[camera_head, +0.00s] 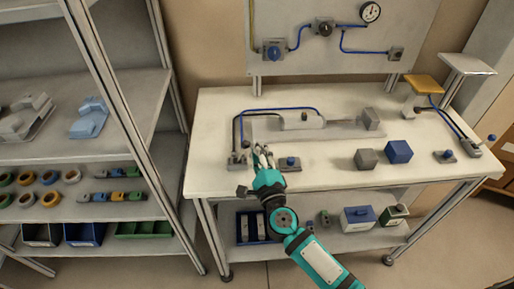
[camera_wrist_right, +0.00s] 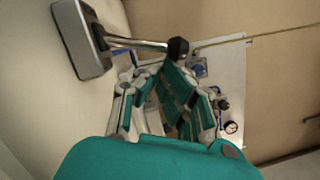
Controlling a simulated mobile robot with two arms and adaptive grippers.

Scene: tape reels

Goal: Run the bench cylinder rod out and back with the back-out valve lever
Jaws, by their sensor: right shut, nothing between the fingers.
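The bench cylinder (camera_head: 303,121) lies on a grey plate at the back of the white bench, with its rod (camera_head: 342,122) pointing right towards a grey block. A valve with a small grey base (camera_head: 236,160) sits at the bench's left front, just left of my right gripper (camera_head: 262,151). In the right wrist view, a metal lever with a black knob (camera_wrist_right: 178,47) rises from a grey block (camera_wrist_right: 82,38), close to the fingers. I cannot tell whether they touch it. The right gripper is shut and empty. My left gripper is not in view.
A small valve with a blue knob (camera_head: 290,162) stands right of my gripper. A grey cube (camera_head: 366,159) and a blue cube (camera_head: 398,151) sit further right. A panel with a gauge (camera_head: 371,12) stands behind. Shelves (camera_head: 110,208) stand left.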

